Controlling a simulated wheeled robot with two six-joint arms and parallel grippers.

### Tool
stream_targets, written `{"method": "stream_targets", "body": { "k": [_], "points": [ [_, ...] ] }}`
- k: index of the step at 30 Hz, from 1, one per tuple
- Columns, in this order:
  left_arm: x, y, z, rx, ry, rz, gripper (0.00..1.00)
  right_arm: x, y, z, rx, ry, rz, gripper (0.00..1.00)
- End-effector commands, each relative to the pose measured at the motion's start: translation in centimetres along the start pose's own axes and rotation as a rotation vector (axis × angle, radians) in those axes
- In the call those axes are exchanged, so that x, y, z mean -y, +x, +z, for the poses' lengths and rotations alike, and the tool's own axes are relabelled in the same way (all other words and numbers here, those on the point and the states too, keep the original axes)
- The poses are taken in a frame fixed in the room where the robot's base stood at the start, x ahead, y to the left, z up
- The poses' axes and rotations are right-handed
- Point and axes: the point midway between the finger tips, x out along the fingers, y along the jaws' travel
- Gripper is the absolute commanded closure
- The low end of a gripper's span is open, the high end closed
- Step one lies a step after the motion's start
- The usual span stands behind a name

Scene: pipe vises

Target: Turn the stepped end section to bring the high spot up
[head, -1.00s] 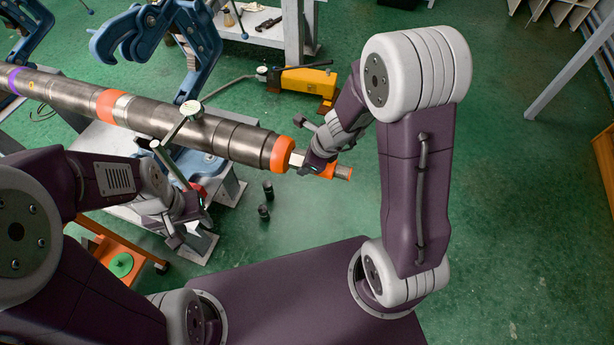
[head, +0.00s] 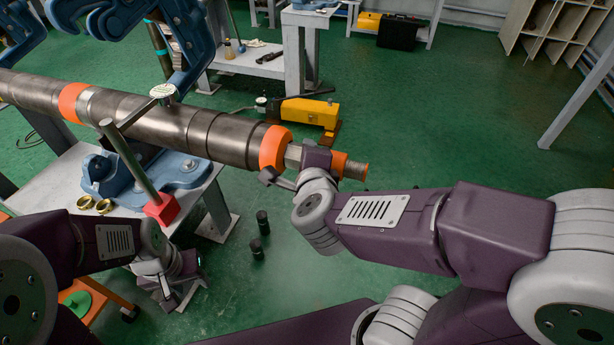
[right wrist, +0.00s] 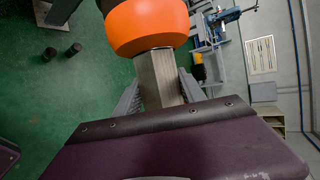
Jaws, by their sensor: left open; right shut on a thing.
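The long stepped steel pipe (head: 170,122) runs from the left edge to the middle in the head view. Its end section (head: 228,140) carries an orange collar (head: 273,149), a bare flat-sided stub and an orange tip (head: 352,168). My right gripper (head: 314,160) is shut on the stub; its fingers flank the steel stub (right wrist: 158,78) in the right wrist view. A dial gauge (head: 163,92) sits over the pipe on a post from a red base (head: 162,209). My left gripper (head: 180,288) is open and empty, below the red base. The high spot cannot be made out.
A grey bench (head: 68,190) below holds brass rings (head: 95,204). A yellow pump (head: 308,112) stands on the green floor beyond. Two black cylinders (head: 262,222) stand on clear floor below the pipe end.

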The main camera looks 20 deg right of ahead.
Motion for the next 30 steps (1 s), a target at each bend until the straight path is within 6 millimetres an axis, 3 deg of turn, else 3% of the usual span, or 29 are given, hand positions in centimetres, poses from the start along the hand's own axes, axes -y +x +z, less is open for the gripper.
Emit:
{"method": "stream_targets", "body": {
  "k": [1, 10, 30],
  "points": [
    [0.0, 1.8, 0.2, 0.0, 0.0, 0.0, 0.53, -1.1, 0.4, -0.1, 0.002, -0.015, -0.025, 0.93],
    [0.1, 4.8, 0.5, 0.0, 0.0, 0.0, 0.53, -0.8, 0.3, -0.1, -0.002, -0.073, -0.162, 0.93],
    [0.1, 5.6, 0.6, 0.0, 0.0, 0.0, 0.53, -0.3, 0.1, 0.0, -0.003, -0.092, -0.215, 0.93]
  ]
}}
